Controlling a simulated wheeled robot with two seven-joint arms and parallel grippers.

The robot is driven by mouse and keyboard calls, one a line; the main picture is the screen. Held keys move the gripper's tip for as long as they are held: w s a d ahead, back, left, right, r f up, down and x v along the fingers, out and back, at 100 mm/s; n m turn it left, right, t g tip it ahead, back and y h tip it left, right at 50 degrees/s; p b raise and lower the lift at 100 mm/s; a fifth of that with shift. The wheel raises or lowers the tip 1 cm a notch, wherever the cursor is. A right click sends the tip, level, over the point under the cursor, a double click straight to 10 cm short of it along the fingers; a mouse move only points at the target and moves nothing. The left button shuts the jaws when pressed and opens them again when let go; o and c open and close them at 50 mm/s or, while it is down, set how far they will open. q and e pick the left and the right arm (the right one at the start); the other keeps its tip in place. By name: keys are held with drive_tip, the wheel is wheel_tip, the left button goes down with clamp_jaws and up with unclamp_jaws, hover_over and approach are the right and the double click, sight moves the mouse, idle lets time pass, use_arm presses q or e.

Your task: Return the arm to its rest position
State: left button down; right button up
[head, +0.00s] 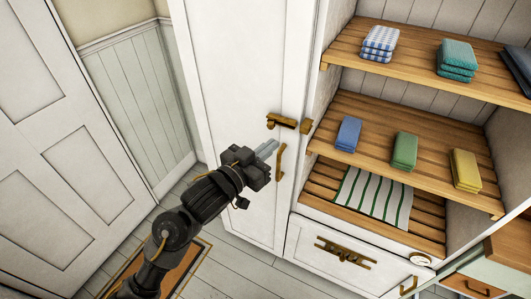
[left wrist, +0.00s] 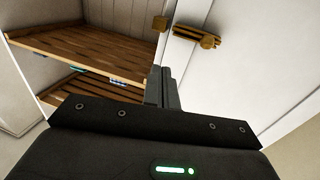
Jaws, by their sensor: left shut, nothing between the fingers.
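My left arm reaches in from the lower left in the head view. Its gripper (head: 270,148) is shut and empty, in front of the white door panel (head: 235,60), with its tips near the brass pull handle (head: 280,162). I cannot tell whether they touch it. In the left wrist view the closed fingers (left wrist: 162,85) point up toward the door edge and the brass latch (left wrist: 200,38). My right gripper does not show in either view.
Open wooden shelves (head: 330,105) stand to the right, with folded blue (head: 348,134), green (head: 404,151) and yellow (head: 465,170) cloths. A striped cloth (head: 372,197) lies below. A drawer (head: 320,262) sits underneath. A panelled white door (head: 60,150) stands left; floor (head: 240,262) shows between.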

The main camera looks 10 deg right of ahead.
use_arm(q)
drive_tip(key=shift+s+a, duration=0.45)
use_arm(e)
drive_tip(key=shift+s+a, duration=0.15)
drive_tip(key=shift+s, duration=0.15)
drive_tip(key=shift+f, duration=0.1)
